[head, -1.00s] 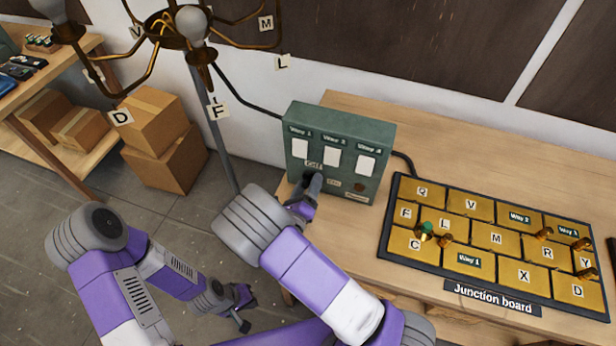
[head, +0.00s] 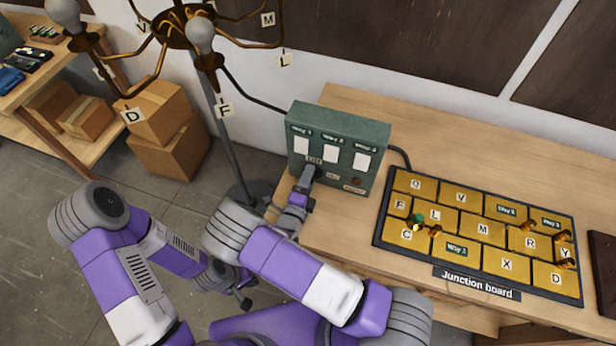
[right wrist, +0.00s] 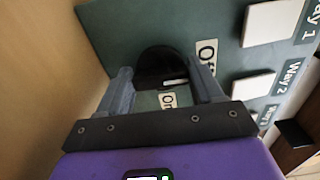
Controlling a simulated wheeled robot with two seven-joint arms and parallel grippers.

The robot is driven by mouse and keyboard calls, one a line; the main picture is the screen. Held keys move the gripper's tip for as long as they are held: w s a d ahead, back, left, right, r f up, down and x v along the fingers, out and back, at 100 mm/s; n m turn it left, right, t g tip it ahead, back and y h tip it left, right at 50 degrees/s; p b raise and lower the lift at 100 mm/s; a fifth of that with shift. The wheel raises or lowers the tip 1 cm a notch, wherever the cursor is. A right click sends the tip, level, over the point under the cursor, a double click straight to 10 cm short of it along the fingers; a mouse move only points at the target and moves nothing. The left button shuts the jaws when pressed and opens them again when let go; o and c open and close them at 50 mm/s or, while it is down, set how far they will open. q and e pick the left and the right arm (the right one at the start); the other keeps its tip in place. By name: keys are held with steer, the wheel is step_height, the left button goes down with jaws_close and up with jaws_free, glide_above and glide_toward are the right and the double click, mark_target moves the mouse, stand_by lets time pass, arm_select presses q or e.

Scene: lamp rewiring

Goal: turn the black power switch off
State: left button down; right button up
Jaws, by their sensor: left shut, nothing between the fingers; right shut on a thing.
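The green switch box (head: 338,125) stands at the back-left part of the workbench. Its black power switch (right wrist: 160,66) shows in the right wrist view as a dark rounded part, with an "Off" label (right wrist: 206,52) and an "On" label (right wrist: 168,100) beside it. My right gripper (head: 309,176) is at the lower left of the box front, its fingers on either side of the switch and shut on it. They hide the switch in the head view. My left gripper (head: 244,298) is low over the floor, away from the box, shut and empty.
The junction board (head: 478,236) with lettered brass plates and several pegs lies right of the box. Cardboard boxes (head: 165,115) stand behind my left arm.

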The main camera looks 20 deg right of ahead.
stand_by(0.5)
steer(key=o, duration=1.1)
steer(key=shift+c, duration=0.2)
steer(key=v, duration=0.7)
steer(key=shift+s+a, duration=0.15)
steer(key=shift+s, duration=0.15)
